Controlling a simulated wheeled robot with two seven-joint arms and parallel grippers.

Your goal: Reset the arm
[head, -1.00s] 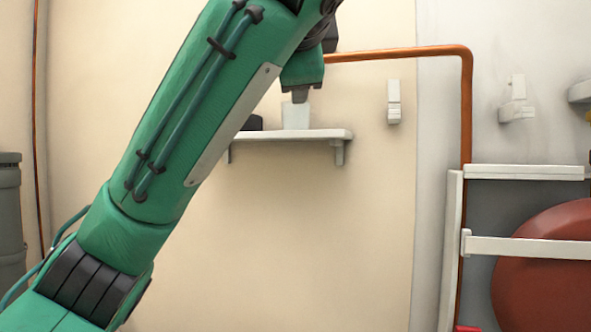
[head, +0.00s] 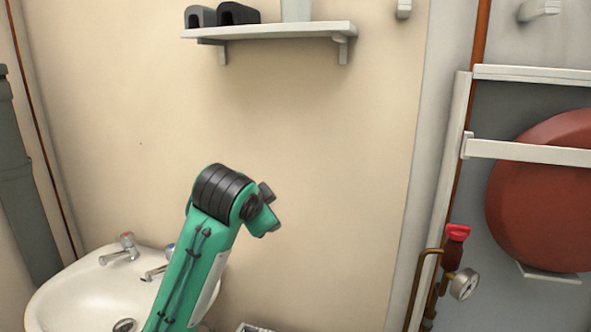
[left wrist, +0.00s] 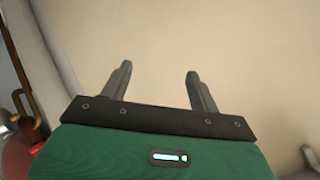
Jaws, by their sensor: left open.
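My left arm comes up from the bottom in the head view, bent at a black ribbed joint, with its far end (head: 262,213) in front of the bare cream wall. The fingers cannot be made out there. In the left wrist view my left gripper (left wrist: 160,82) has its two grey fingers spread apart with nothing between them. Plain wall lies beyond the fingers. My right gripper is in neither view.
A white sink (head: 75,290) with taps (head: 122,248) is beside my arm at lower left. A shelf (head: 270,32) holds two dark pieces and a pale object. At right are a red tank (head: 540,190), a red valve handle (head: 457,232) and a gauge (head: 464,284).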

